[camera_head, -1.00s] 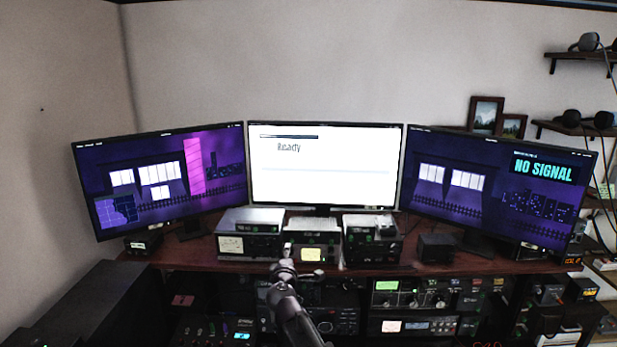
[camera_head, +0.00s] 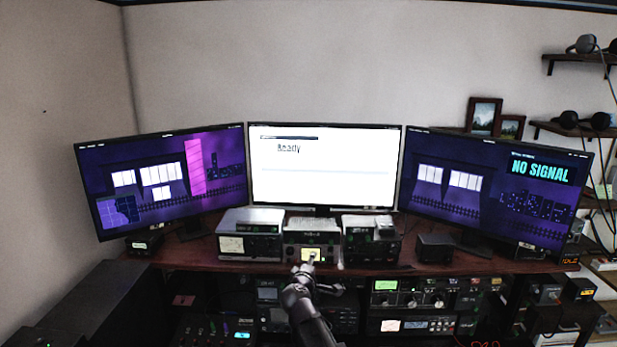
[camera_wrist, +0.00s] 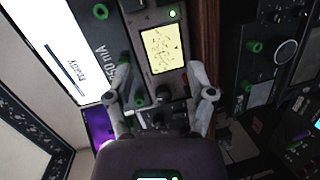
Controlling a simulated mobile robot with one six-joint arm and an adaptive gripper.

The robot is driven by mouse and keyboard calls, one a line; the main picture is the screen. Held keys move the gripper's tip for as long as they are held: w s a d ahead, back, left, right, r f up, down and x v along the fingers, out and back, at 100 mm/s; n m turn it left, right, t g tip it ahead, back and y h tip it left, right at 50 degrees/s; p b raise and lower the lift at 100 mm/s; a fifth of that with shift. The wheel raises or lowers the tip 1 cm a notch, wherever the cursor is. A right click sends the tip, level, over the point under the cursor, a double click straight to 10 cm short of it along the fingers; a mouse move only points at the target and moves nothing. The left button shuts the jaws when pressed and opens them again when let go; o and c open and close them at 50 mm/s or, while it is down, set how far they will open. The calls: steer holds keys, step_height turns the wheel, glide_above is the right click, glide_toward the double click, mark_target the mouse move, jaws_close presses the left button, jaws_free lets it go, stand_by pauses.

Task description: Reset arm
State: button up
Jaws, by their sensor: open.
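My gripper (camera_head: 312,268) is at the bottom centre of the head view, in front of the middle radio unit (camera_head: 311,238) on the desk. In the wrist view my gripper (camera_wrist: 160,78) is open, its two fingers spread left and right of the unit's lower front. Between the fingers I see the lit yellow meter (camera_wrist: 163,50) and a small dark knob (camera_wrist: 163,92) below it. Nothing is held. I cannot tell whether a finger touches the unit. The meter (camera_head: 311,254) also shows just above the gripper in the head view.
More radio units stand left (camera_head: 250,243) and right (camera_head: 368,245) on the wooden desk (camera_head: 200,257). Three monitors stand behind, the centre one (camera_head: 325,165) reading "Ready" and the right one (camera_head: 497,190) "NO SIGNAL". Racked equipment (camera_head: 425,297) fills the space below the desk.

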steer(key=s+d+f+m+g+h, duration=0.1)
steer(key=s+d+f+m+g, duration=0.3)
steer(key=d, duration=0.3)
steer(key=s+d+f+m+g+h, duration=0.1)
steer(key=s+d+f+m+g, duration=0.2)
steer(key=s+d+f+m, duration=0.3)
steer(key=s+d+f+m+g+y, duration=0.1)
steer(key=s+f+m+g+y, duration=0.1)
steer(key=s+g, duration=0.2)
steer(key=s+d+f+m+g+y, duration=0.2)
steer(key=s+f+g+y, duration=0.1)
steer(key=s, duration=0.7)
steer(key=shift+s+f+g, duration=0.2)
steer(key=shift+s+g, duration=0.2)
steer(key=shift+g, duration=0.4)
steer(key=shift+f, duration=0.1)
stand_by(1.1)
